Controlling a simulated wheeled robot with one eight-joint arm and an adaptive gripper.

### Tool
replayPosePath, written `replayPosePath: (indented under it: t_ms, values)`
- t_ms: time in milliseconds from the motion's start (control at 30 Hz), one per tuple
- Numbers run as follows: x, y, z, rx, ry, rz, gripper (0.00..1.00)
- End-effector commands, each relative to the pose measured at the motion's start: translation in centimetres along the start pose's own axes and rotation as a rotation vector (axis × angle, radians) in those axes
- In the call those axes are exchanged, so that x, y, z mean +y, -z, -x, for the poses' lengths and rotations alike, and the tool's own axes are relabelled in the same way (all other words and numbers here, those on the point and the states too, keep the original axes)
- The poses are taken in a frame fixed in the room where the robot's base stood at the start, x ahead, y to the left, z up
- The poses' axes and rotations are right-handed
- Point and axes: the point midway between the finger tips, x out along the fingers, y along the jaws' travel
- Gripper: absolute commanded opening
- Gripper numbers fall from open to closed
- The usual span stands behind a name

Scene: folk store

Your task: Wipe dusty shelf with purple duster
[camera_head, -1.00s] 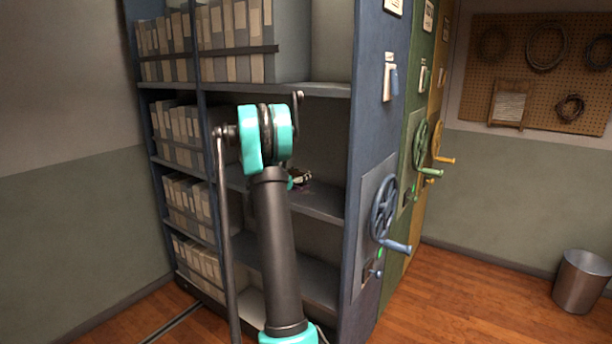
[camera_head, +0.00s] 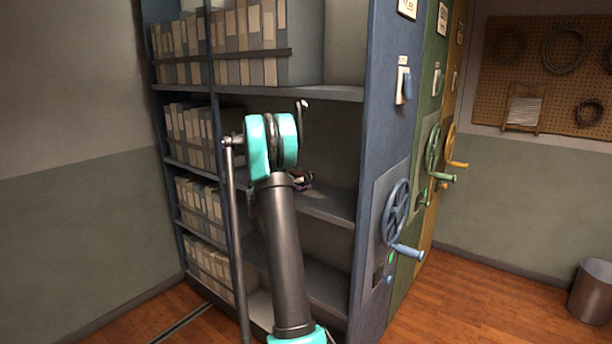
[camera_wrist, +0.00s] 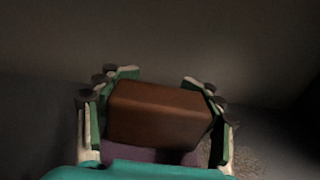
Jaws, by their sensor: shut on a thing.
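My gripper (camera_wrist: 160,80) is shut on the purple duster, with one finger on each side of its brown block-shaped handle (camera_wrist: 158,113). The duster's purple part (camera_wrist: 150,154) shows below the handle in the wrist view. In the head view the duster (camera_head: 304,188) is a small purple spot at the middle shelf (camera_head: 335,207), partly hidden behind my arm. A speckled grey patch that looks like dust (camera_wrist: 245,160) lies on the surface to the right of the duster in the wrist view. I cannot tell if the duster touches the shelf.
The blue cabinet's side panel (camera_head: 385,130) stands right of the shelf bay, with a blue handwheel (camera_head: 396,212). Grey file boxes (camera_head: 195,135) fill the left bays. A shelf above (camera_head: 330,92) overhangs my gripper. A metal bin (camera_head: 592,292) stands at far right.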

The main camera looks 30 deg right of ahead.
Motion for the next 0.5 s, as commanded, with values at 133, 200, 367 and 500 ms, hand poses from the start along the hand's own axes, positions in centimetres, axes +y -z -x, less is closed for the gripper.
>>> replayPosePath:
  t_ms: [133,200,367,500]
  values:
    - [-0.7,0.0,-0.1,0.0,0.002,0.0,0.3]
    - [-1.2,-0.1,-0.1,0.0,0.002,0.0,0.3]
    - [-2.5,-0.1,-0.2,0.0,0.001,0.0,0.3]
    - [-3.4,-0.2,-0.3,0.0,0.002,0.0,0.3]
